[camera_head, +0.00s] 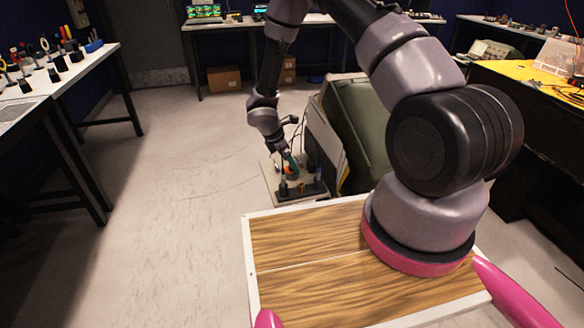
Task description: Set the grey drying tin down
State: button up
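My arm reaches out and bends down over a small pale board (269,181) low beyond my base. My gripper (291,168) is at the end of it, pointing down among small items there. A black rack with upright posts (300,191) stands on the board. Small green and orange parts show close to the fingertips. The gripper is too small and dark to tell whether its fingers are open or shut, or whether they hold anything. I cannot make out a grey drying tin; it may be hidden by the gripper or too small to tell.
A large grey-green padded block (357,125) with a pale panel (325,148) stands right beside the board. A white workbench (62,78) with tools is at left, a yellow-topped bench (525,82) at right. Cardboard boxes (224,79) sit under the back bench. The floor at left is clear.

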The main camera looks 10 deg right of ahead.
jog(key=w+v, duration=0.1)
jog(key=v, duration=0.7)
jog(key=shift+s+a+r, duration=0.15)
jog(key=shift+s+r, duration=0.25)
jog(key=shift+s, duration=0.1)
